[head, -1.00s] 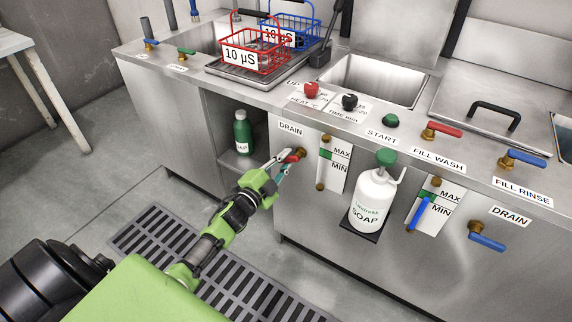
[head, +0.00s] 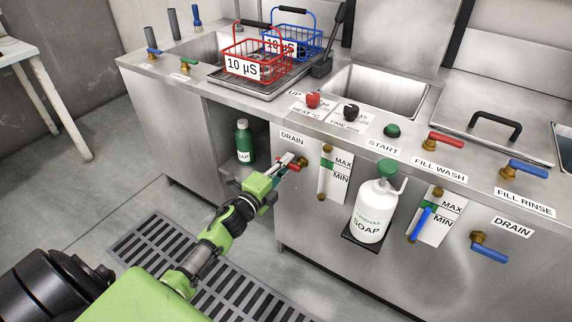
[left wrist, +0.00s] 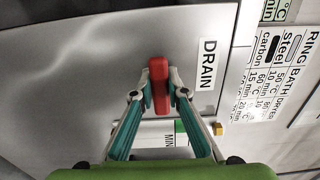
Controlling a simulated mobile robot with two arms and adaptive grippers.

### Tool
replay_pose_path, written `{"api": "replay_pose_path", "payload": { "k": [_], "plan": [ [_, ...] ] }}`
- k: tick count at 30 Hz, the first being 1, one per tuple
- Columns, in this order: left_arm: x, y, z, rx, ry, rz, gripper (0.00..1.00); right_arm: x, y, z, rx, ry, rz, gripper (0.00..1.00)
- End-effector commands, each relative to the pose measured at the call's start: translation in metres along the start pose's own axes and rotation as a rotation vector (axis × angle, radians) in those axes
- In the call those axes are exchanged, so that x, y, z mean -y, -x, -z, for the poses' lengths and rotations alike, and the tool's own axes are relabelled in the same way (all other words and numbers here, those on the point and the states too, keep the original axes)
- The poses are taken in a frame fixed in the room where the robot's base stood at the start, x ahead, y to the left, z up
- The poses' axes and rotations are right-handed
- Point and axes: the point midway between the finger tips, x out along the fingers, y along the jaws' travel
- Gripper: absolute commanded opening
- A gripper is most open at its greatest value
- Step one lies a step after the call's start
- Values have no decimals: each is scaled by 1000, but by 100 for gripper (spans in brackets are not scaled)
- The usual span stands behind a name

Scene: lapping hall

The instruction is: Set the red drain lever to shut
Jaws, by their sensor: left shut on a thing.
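The red drain lever (head: 293,167) sits on a brass valve on the steel front panel, under the left DRAIN label (head: 292,137). In the left wrist view the lever (left wrist: 159,82) lies lengthwise along the DRAIN lettering, between both fingertips. My left gripper (head: 284,163) is shut on the lever, with a finger on each side of it; the fingers (left wrist: 159,97) show clearly in the left wrist view. The fingers partly hide the lever in the head view. My right gripper is not in view.
A sight gauge (head: 335,173) marked MAX and MIN and a white soap bottle (head: 374,210) stand right of the lever. A green bottle (head: 244,142) stands in the open cabinet to the left. A blue drain lever (head: 489,253) is farther right. A floor grate (head: 225,285) lies below.

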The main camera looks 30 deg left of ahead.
Motion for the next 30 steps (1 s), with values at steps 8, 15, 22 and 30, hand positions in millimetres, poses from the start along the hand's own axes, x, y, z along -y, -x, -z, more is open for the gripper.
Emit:
{"api": "replay_pose_path", "payload": {
  "k": [8,15,22,30],
  "plan": [
    [0,0,0,-1,-15,-1,0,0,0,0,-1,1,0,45],
    [0,0,0,-1,-13,-1,32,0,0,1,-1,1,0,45],
    [0,0,0,0,-10,-1,32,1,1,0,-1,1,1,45],
    [-2,28,0,-1,-9,-3,32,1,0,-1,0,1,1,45]
  ]
}}
